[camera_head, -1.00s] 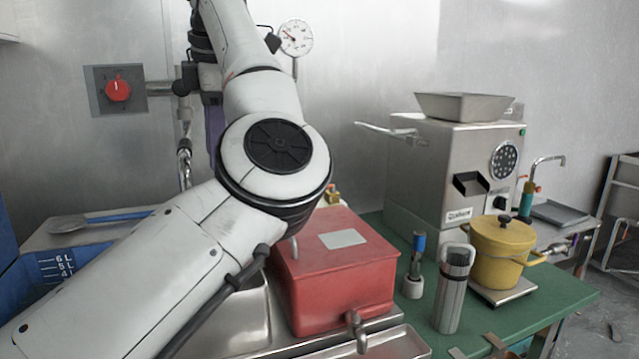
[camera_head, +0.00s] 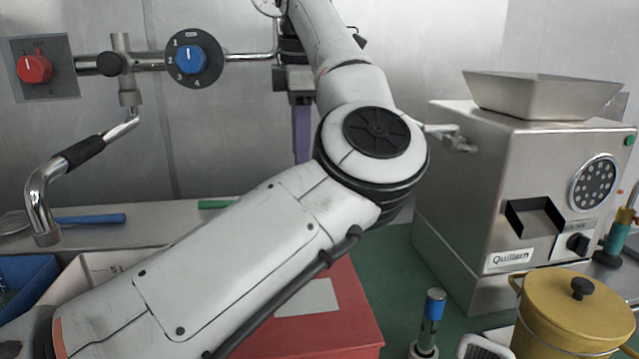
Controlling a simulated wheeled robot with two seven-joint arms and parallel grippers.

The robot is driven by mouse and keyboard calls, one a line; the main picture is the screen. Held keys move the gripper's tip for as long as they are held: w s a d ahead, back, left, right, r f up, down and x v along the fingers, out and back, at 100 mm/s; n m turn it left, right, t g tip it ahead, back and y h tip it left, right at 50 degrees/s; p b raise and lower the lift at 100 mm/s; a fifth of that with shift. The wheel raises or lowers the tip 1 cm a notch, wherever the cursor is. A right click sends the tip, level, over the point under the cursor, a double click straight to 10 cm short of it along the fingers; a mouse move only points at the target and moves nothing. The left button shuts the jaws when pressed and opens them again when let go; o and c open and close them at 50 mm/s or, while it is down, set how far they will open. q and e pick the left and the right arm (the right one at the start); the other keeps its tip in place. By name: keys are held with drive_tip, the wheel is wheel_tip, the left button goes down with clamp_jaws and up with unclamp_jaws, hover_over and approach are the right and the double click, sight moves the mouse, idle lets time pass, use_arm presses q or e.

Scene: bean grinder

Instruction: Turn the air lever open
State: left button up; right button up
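My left arm crosses the middle of the view. What looks like the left gripper (camera_head: 299,100), a dark grey block with a purple part below it, hangs partly behind the arm in front of the wall; its fingertips and opening do not show clearly. A metal lever (camera_head: 452,138) sticks out from the left side of the steel grinder (camera_head: 470,190); its outer end is hidden behind my arm. On the wall are a pipe valve (camera_head: 115,64), a blue numbered dial (camera_head: 190,60) and a red knob (camera_head: 35,68). I cannot tell which is the air lever. My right gripper is out of view.
A red box (camera_head: 335,320) sits below my arm. A yellow pot (camera_head: 575,310) and a blue-topped tool (camera_head: 433,305) stand at the front right. A bent pipe with a black sleeve (camera_head: 80,153) reaches out at left. Bare green table (camera_head: 395,270) shows left of the grinder.

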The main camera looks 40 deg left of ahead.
use_arm(q)
drive_tip(key=f, duration=0.2)
drive_tip(key=a+f, duration=0.1)
drive_tip(key=f, duration=0.5)
drive_tip(key=shift+a+f, duration=0.1)
drive_tip(key=shift+a, duration=0.05)
drive_tip(key=shift+w+a+f, duration=0.1)
drive_tip(key=shift+w+f, duration=0.05)
drive_tip(key=shift+f, duration=0.4)
clamp_jaws()
